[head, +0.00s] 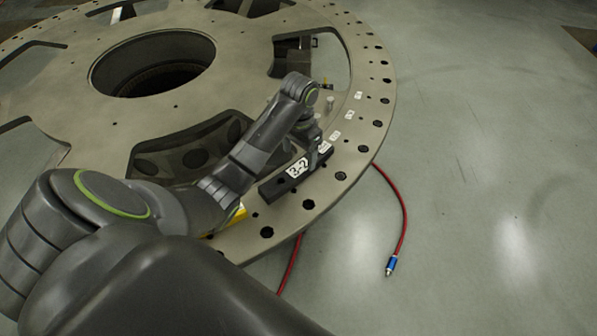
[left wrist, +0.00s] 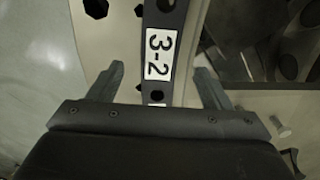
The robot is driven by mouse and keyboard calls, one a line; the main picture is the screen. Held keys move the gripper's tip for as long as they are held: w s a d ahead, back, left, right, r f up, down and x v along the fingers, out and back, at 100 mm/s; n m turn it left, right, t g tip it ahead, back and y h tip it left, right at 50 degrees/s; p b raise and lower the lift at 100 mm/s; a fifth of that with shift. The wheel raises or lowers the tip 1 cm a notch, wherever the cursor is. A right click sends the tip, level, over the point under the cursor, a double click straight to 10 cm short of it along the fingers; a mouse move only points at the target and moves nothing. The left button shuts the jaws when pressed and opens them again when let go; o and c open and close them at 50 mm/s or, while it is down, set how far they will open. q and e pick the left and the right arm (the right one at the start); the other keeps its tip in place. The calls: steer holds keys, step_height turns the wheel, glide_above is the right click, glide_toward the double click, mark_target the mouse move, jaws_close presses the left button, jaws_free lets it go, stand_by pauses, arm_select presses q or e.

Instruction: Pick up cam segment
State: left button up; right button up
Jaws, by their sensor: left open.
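The cam segment (head: 273,190) is a black bar with a white "3-2" label, lying on the round turret plate (head: 232,238) near its rim. In the left wrist view the cam segment (left wrist: 161,22) runs from the top down to between my fingers. My left gripper (head: 318,156) is over the far end of the segment. In the left wrist view my left gripper (left wrist: 160,84) is open, with one finger on each side of the bar and gaps between. Whether the fingers touch the plate cannot be told. My right gripper is not in view.
The plate has a large central hole (head: 152,62), wide cut-outs and bolt holes along its rim. A silver bolt (left wrist: 281,131) stands right of my gripper in the wrist view. A red hose (head: 404,212) with a blue end lies on the clear grey floor.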

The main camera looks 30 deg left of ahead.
mark_target(301, 166)
arm_select(q)
steer(key=shift+f+b, duration=0.65)
steer(key=shift+f, duration=0.2)
steer(key=shift+w+f+b, duration=0.25)
steer(key=shift+f+b, duration=0.65)
steer(key=shift+f, duration=0.15)
step_height(301, 166, down, 2)
steer(key=shift+w+p, duration=0.1)
steer(key=shift+p, duration=0.2)
steer(key=c, duration=1.2)
steer(key=shift+c, duration=0.5)
steer(key=shift+r, duration=0.1)
